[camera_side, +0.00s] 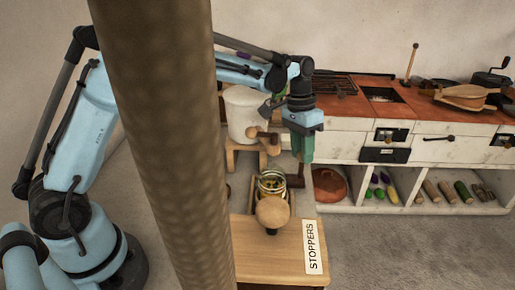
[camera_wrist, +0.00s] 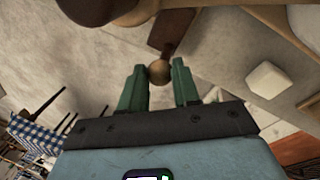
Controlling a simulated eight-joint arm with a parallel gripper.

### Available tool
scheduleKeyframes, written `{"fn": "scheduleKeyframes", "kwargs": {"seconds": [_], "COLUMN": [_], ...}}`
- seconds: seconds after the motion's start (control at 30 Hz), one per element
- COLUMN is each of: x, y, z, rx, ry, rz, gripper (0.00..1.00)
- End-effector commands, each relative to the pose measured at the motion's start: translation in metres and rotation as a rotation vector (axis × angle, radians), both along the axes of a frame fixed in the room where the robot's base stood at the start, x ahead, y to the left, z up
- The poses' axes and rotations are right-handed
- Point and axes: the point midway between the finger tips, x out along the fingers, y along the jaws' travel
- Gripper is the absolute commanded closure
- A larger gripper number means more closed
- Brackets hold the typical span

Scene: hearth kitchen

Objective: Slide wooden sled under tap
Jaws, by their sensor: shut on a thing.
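My gripper (camera_side: 303,158) points down just right of a glass jar (camera_side: 271,184). In the wrist view its green fingers (camera_wrist: 159,88) are closed around a small round wooden knob (camera_wrist: 159,71) joined to a dark brown wooden piece (camera_wrist: 170,30). A dark brown upright (camera_side: 295,179) shows below the gripper in the side view. Whether it belongs to the sled is unclear. The jar stands low on the wooden bench, and its support is mostly hidden. A white crock (camera_side: 243,112) stands behind on a wooden stand, with a wooden tap (camera_side: 262,135) at its front, above and behind the jar.
A round wooden piece (camera_side: 273,212) is in front of the jar. The bench front (camera_side: 262,250) carries a STOPPERS label (camera_side: 313,247). A white counter with a red top (camera_side: 350,112) stands at the right, with vegetables on its lower shelf. A thick post hides part of the left.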

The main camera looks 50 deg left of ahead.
Motion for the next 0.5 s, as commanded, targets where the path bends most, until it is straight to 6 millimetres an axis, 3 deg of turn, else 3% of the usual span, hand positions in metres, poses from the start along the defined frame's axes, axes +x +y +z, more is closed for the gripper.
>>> {"fn": "scheduleKeyframes", "kwargs": {"seconds": [0.1,0.13,0.27,0.5], "x": [0.0005,0.0005,0.0001,-0.0003], "y": [-0.0012,-0.0012,-0.001,-0.0009], "z": [0.0002,0.0002,0.0002,0.0001], "rx": [-0.003,-0.003,-0.002,-0.001], "ry": [-0.004,-0.004,-0.003,-0.001], "rz": [-0.001,-0.001,-0.001,-0.001], "gripper": [1.0,0.64,0.44,0.44]}}
